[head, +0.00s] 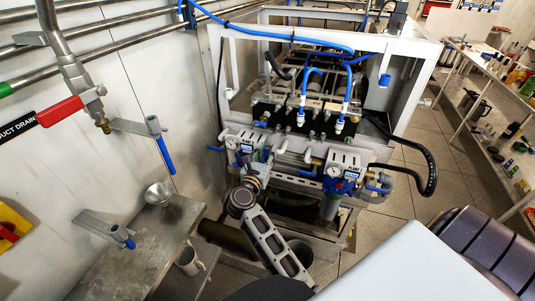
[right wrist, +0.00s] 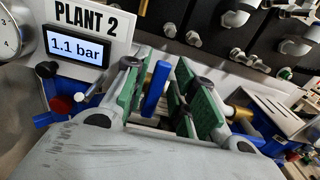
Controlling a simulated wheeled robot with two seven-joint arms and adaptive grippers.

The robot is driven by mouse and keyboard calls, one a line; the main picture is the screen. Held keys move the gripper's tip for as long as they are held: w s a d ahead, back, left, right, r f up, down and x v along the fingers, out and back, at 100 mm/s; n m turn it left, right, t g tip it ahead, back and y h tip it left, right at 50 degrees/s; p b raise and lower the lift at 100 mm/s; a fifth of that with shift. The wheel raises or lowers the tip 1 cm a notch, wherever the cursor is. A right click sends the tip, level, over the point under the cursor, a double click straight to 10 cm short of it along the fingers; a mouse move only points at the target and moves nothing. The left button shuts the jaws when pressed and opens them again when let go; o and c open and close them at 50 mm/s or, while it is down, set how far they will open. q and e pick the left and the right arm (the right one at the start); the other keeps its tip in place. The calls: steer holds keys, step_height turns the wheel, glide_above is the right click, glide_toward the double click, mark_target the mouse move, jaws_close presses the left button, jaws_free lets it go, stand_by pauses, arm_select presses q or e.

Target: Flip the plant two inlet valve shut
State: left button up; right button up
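The plant two panel (right wrist: 88,42) carries a white "PLANT 2" label and a display (right wrist: 73,48) reading 1.1 bar. A blue valve handle (right wrist: 157,87) stands upright between the green-padded fingers of my right gripper (right wrist: 160,95) in the right wrist view. The fingers are open, with visible gaps on both sides of the handle. In the head view my right gripper (head: 262,160) is at the front of the left-hand control box (head: 240,140); the handle between its fingers is too small to make out there. My left gripper is not in view.
A second control box (head: 345,163) with a gauge and blue fittings stands to the right. A black hose (head: 432,165) loops beside it.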

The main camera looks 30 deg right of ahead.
steer(key=shift+a+r, duration=0.15)
steer(key=shift+a, duration=0.1)
